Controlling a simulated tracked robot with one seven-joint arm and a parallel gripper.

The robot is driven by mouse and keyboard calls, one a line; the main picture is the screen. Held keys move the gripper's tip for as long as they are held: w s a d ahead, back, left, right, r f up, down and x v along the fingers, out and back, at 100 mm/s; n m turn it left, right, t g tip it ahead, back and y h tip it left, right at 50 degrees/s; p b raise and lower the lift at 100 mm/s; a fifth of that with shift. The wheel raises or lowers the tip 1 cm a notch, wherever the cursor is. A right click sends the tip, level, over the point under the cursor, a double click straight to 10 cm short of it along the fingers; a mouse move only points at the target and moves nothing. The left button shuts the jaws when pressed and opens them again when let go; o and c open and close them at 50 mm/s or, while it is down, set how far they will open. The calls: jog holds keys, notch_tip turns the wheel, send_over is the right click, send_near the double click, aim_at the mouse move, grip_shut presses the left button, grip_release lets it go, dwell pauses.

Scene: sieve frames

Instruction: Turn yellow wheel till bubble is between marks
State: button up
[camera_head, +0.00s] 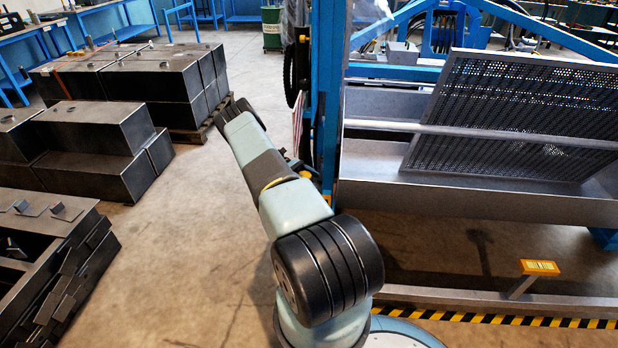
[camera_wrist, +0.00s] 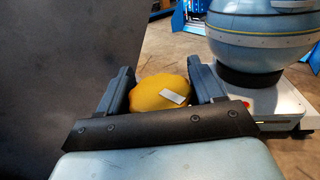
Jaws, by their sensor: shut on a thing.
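The yellow wheel (camera_wrist: 152,97) shows in the wrist view as a rounded yellow body with a small pale tag on it. My gripper (camera_wrist: 158,76) has one dark finger on each side of the wheel and is shut on it. In the head view my arm hides most of the wheel and gripper, beside the blue upright. A yellow level (camera_head: 541,268) stands on a short post at the lower right of the head view. Its pale window shows, but the bubble and marks are too small to make out.
A tilted perforated sieve (camera_head: 510,110) rests over a grey metal trough (camera_head: 470,203) on the right. A blue upright (camera_head: 326,90) stands close to my arm. Dark metal blocks (camera_head: 130,78) are stacked on the left. A striped yellow-black edge (camera_head: 480,317) runs below the level.

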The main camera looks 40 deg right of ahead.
jog(key=shift+a+m+y, duration=0.2)
jog(key=shift+m+y, duration=1)
jog(key=shift+y, duration=0.7)
jog(key=shift+f+y, duration=0.1)
jog(key=shift+y, duration=0.2)
jog(key=o, duration=1)
jog(key=shift+c, duration=0.2)
